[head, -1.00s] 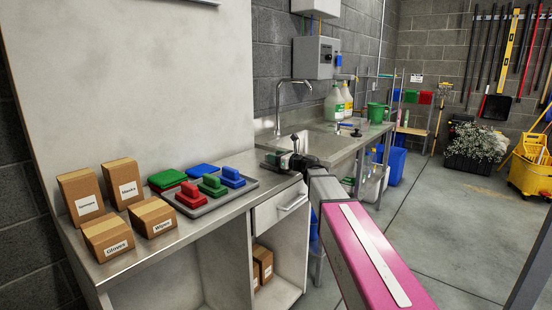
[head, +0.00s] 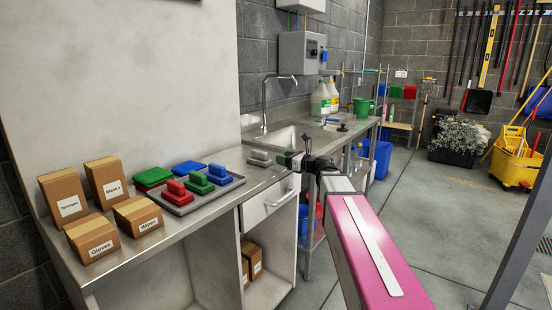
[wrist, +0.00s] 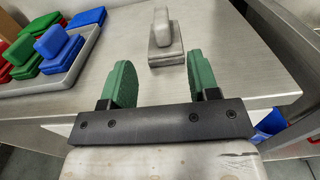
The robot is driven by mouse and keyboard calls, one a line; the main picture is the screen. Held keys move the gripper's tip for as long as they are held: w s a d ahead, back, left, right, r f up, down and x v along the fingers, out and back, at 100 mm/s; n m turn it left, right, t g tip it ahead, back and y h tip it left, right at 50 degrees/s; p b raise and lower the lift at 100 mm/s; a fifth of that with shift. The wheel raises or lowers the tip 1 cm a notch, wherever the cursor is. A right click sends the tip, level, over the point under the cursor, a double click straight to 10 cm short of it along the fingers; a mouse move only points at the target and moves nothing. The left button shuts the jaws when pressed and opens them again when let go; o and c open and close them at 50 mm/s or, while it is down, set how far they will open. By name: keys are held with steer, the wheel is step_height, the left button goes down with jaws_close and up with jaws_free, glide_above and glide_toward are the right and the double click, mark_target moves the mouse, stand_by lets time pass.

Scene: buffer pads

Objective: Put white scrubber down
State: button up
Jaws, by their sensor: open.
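The white scrubber (wrist: 165,41), a pale block with an upright handle, stands on the steel counter (wrist: 225,60) in the wrist view. It also shows in the head view (head: 260,158), on the counter between the tray and the sink. My gripper (wrist: 158,82) has its green fingers wide apart with nothing between them. The scrubber is just beyond the fingertips, apart from them. In the head view my gripper (head: 290,159) is just right of the scrubber, at the counter's front edge.
A grey tray (head: 214,197) left of the scrubber holds red, green and blue scrubbers; matching pads lie behind it. Several cardboard boxes (head: 105,182) stand at the far left. The sink (head: 292,138) is to the right. The counter around the scrubber is clear.

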mark_target(259, 151)
steer(key=shift+w+a+r+g+h, duration=0.45)
steer(key=shift+a+r+g+h, duration=0.05)
steer(key=shift+a+r, duration=0.1)
steer(key=shift+w+a+r+g+h, duration=0.4)
steer(key=shift+a+r+g+h, duration=0.1)
steer(key=shift+r, duration=0.1)
steer(key=shift+w+a+r+g+h, duration=0.25)
steer(key=shift+w+r+h, duration=0.2)
steer(key=shift+h, duration=0.25)
steer(key=x, duration=0.5)
steer(key=shift+a, duration=0.1)
steer(key=shift+x, duration=2.7)
steer(key=shift+s+a+r, duration=0.1)
steer(key=shift+r, duration=0.1)
jaws_close()
